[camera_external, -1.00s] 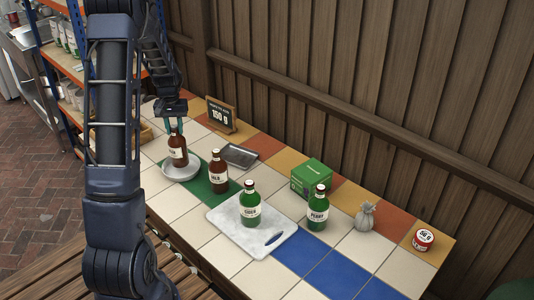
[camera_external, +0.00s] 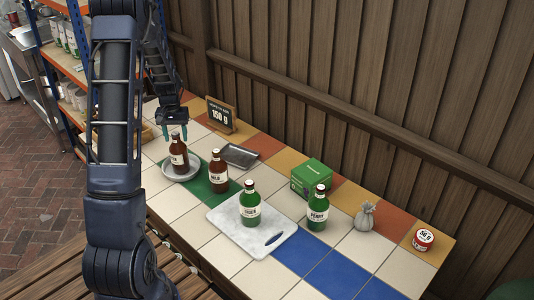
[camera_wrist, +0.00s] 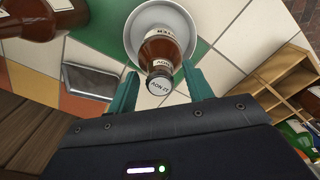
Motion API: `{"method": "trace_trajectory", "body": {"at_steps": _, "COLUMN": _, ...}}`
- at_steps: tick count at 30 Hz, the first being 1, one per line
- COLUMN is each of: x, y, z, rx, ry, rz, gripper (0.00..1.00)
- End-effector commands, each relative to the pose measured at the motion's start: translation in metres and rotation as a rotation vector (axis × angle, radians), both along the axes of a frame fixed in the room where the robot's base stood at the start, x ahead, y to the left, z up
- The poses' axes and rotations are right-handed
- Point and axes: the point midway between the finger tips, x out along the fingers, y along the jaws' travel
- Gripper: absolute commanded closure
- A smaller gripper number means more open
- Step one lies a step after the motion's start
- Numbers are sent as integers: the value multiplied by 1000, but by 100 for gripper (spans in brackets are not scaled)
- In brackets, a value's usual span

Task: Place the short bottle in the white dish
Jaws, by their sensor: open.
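A short brown bottle (camera_external: 179,153) with a white label stands upright in the round white dish (camera_external: 196,169) at the left of the tiled counter. My gripper (camera_external: 174,132) is open just above the bottle's neck, with its teal fingers apart. In the wrist view the bottle (camera_wrist: 161,55) sits inside the dish (camera_wrist: 133,22), and its cap end lies between the tips of my open gripper (camera_wrist: 160,88). I cannot tell from this view whether the fingers touch it.
A second brown bottle (camera_external: 218,172) stands close to the right of the dish. Two green bottles, the cider (camera_external: 250,206) on a marble board (camera_external: 228,222) and the perry (camera_external: 318,211), stand further right. A metal tray (camera_external: 240,155) and price sign (camera_external: 221,115) are behind.

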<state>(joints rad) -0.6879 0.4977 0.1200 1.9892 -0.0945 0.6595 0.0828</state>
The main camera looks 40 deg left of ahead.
Motion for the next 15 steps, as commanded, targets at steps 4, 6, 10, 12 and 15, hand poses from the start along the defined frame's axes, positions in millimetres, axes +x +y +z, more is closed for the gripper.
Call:
{"method": "trace_trajectory", "body": {"at_steps": 4, "x": 0, "y": 0, "z": 7, "rx": 1, "ry": -1, "rz": 0, "gripper": 49}}
{"method": "trace_trajectory", "body": {"at_steps": 6, "x": 1, "y": 0, "z": 14, "rx": 2, "ry": -2, "rz": -1, "gripper": 49}}
{"method": "trace_trajectory", "body": {"at_steps": 10, "x": 1, "y": 0, "z": 36, "rx": 3, "ry": -3, "rz": -1, "gripper": 49}}
{"method": "trace_trajectory", "body": {"at_steps": 12, "x": 0, "y": 0, "z": 50, "rx": 2, "ry": -2, "rz": -1, "gripper": 49}}
{"method": "trace_trajectory", "body": {"at_steps": 15, "x": 0, "y": 0, "z": 70, "rx": 3, "ry": -3, "rz": -1, "gripper": 49}}
